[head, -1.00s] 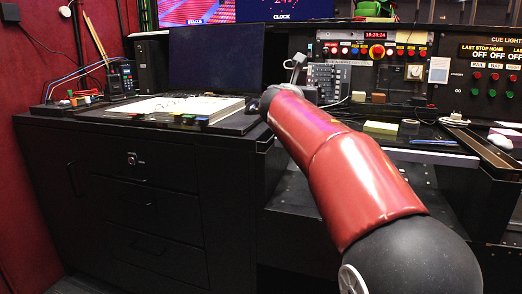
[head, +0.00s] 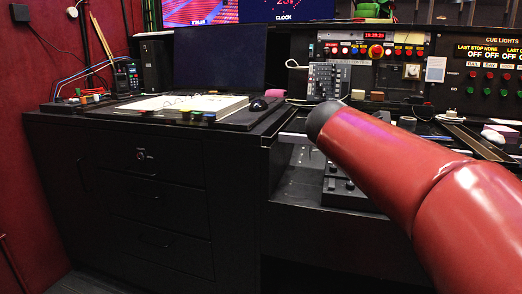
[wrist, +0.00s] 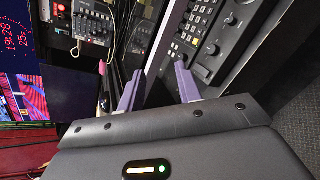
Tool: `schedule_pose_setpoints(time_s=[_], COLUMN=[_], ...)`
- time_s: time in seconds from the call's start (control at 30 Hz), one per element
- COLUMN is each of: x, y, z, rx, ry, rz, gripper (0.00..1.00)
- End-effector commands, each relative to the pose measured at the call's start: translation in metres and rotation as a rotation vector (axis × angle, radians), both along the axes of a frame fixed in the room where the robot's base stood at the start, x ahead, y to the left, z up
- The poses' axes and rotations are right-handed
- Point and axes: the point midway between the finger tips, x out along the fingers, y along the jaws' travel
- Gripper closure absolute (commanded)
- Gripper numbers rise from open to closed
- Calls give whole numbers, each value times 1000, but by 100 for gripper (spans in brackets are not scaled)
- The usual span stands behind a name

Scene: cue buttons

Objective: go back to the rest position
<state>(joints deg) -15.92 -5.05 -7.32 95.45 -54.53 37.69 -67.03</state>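My gripper (wrist: 157,78) shows in the wrist view with its two purple-grey fingers apart and nothing between them. It is over dark desk equipment, with a black panel of knobs and keys (wrist: 205,50) beyond the fingers at the right. In the head view my red arm reaches in from the lower right, and its end hides my gripper there. The cue light panel (head: 490,75) with red and green buttons stands at the right. A row of coloured buttons with a red emergency button (head: 376,51) sits left of it.
A black cabinet (head: 150,200) fills the left, with an open book (head: 190,104), a black mouse (head: 258,104) and a dark monitor (head: 220,58) on top. A grey keypad unit (head: 327,80) stands by the arm's end. A lower fader desk (head: 345,185) lies beneath the arm.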

Motion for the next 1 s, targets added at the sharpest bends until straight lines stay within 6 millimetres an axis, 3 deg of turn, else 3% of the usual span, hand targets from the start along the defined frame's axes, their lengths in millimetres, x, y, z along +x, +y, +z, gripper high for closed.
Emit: schedule_pose_setpoints(time_s=[0.1,0.2,0.4,0.5,0.6,0.7,1.0], x=[-57,-117,-229,-268,-293,-305,-307], y=[-16,-20,-2,10,21,26,28], z=[-38,-83,-173,-206,-228,-239,-242], rx=[334,674,1256,1447,1567,1627,1641], ry=[7,15,30,32,32,32,33], rz=[-151,-339,-775,-965,-1102,-1175,-1195], gripper=[65,65,65,65,65,65,65])
